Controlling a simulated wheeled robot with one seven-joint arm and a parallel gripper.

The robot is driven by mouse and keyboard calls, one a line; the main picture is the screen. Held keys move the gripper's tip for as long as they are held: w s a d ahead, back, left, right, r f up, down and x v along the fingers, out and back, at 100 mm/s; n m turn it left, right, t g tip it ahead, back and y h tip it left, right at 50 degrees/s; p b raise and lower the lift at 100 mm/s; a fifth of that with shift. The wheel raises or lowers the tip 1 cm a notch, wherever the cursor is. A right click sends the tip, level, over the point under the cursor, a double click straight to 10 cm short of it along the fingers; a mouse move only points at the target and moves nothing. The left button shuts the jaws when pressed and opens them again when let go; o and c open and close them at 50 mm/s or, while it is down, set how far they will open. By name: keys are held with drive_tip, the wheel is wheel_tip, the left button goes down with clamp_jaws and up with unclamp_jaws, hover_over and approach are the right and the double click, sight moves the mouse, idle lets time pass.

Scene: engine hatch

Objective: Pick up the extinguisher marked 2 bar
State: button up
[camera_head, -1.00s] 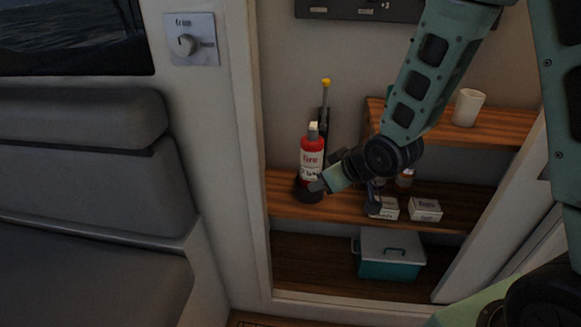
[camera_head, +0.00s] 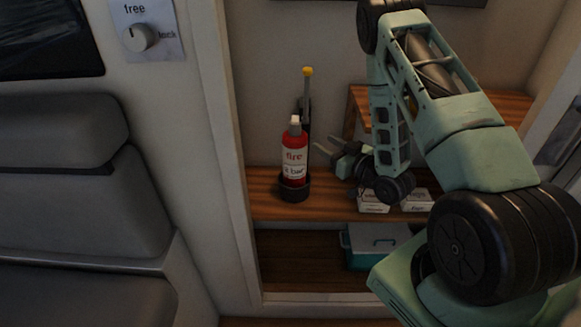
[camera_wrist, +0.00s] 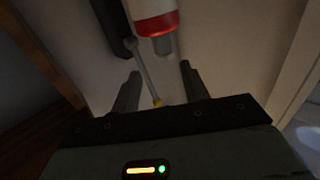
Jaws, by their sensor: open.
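The extinguisher (camera_head: 294,157) is a red cylinder with a white label that reads "fire" and a lower line ending in "bar"; its number is too blurred to be sure of. It stands upright in a dark round holder (camera_head: 293,188) on the wooden shelf. My gripper (camera_head: 322,154) is open and empty, just right of the extinguisher and apart from it. In the wrist view, the extinguisher (camera_wrist: 157,22) appears from the top edge, red and white with a grey end, ahead of my open fingers (camera_wrist: 158,80).
A dark upright piece and a yellow-tipped rod (camera_head: 307,85) stand directly behind the extinguisher. White boxes (camera_head: 373,205) lie on the shelf to the right, under my wrist. A teal box with a pale lid (camera_head: 375,240) sits below. A door-frame post (camera_head: 228,150) bounds the left side.

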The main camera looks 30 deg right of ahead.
sight(300, 128)
drive_tip(key=w, duration=0.3)
drive_tip(key=w+a+p, duration=0.1)
drive_tip(key=w, duration=0.2)
drive_tip(key=w+p, duration=0.1)
drive_tip(key=w, duration=0.2)
drive_tip(key=shift+w+a, duration=0.15)
drive_tip(key=shift+w+a+p, duration=0.2)
drive_tip(key=shift+w+p, duration=0.05)
drive_tip(key=shift+w, duration=0.7)
drive_tip(key=shift+w+a+p, duration=0.2)
drive_tip(key=shift+w+p, duration=0.05)
drive_tip(key=shift+w, duration=0.65)
drive_tip(key=shift+w+a+p, duration=0.2)
drive_tip(key=shift+w+p, duration=0.05)
drive_tip(key=shift+w, duration=0.7)
clamp_jaws()
drive_tip(key=shift+r, duration=0.1)
